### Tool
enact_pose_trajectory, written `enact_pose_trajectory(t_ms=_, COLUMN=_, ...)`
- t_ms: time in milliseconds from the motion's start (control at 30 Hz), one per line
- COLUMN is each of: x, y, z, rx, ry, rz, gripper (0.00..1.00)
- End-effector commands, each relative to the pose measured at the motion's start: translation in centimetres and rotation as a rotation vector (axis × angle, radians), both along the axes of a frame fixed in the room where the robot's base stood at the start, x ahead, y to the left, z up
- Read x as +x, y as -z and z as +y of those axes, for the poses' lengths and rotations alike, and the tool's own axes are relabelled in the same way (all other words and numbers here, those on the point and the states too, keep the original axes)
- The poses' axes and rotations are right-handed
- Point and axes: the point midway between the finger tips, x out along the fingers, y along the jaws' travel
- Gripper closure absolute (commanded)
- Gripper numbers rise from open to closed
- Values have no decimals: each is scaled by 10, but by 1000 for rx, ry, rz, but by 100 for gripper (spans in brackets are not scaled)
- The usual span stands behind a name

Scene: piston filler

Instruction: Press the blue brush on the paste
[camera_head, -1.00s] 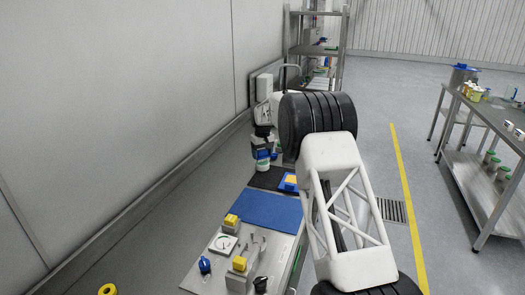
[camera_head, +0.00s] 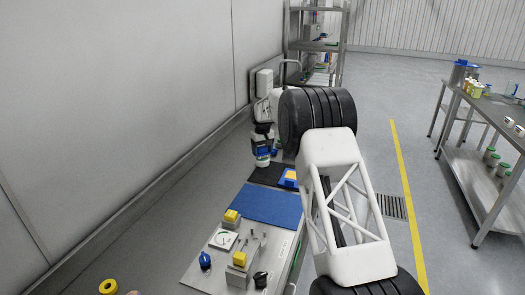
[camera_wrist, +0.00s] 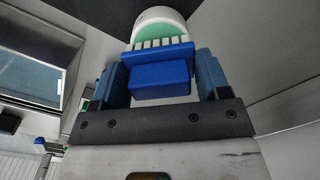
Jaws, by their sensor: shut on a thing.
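The blue brush (camera_wrist: 160,75) is between the blue fingers of my gripper (camera_wrist: 162,82), which is shut on it. A row of pale bristles or teeth shows along its far edge. Just beyond it in the wrist view is a white round container (camera_wrist: 158,17) with a green surface (camera_wrist: 160,33), apparently the paste. Whether the bristles touch the green cannot be told. In the head view my gripper (camera_head: 262,147) points down by the wall, with a small white-and-green thing (camera_head: 262,162) at its tips. The brush is not clear there.
A blue mat (camera_head: 266,205) and a black mat (camera_head: 266,174) lie on the bench. A blue-and-yellow item (camera_head: 289,179) sits on the black mat's right. A metal plate (camera_head: 205,272) with yellow-topped blocks is nearer. The wall is close on the left; a shelf rack (camera_head: 318,45) stands behind.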

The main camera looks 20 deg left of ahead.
Motion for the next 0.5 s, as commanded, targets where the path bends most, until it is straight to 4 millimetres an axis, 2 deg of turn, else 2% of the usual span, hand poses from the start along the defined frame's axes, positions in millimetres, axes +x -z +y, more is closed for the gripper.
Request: enact_pose_trajectory(t_ms=500, x=0, y=4, z=0, rx=0, ry=0, rz=0, gripper=50)
